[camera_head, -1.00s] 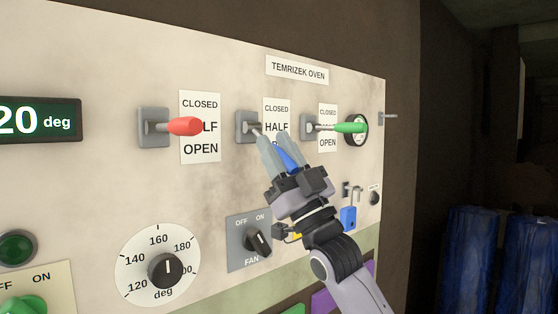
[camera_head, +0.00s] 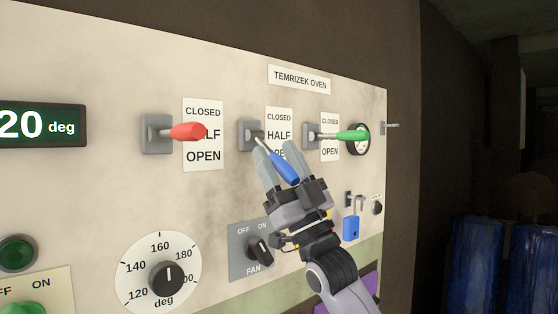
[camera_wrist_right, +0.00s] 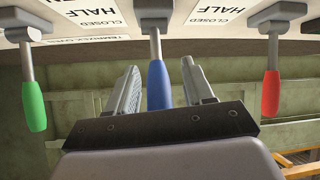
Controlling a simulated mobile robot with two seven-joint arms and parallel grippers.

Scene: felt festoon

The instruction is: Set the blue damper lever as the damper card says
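The blue damper lever (camera_head: 284,168) sticks out from the middle grey mount (camera_head: 250,135) and tilts downward to the right, past the HALF mark towards OPEN on its label (camera_head: 279,122). My right gripper (camera_head: 279,162) is open, with one finger on each side of the blue handle. In the right wrist view the blue handle (camera_wrist_right: 158,84) stands between the spread fingers, with gaps beside it. I cannot make out a damper card with a setting. My left gripper is out of view.
A red lever (camera_head: 187,132) is to the left and a green lever (camera_head: 352,135) to the right, both near level with HALF. Below are the fan switch (camera_head: 260,249), a dial (camera_head: 168,278) and a blue padlock (camera_head: 351,228). Blue drums (camera_head: 480,262) stand at right.

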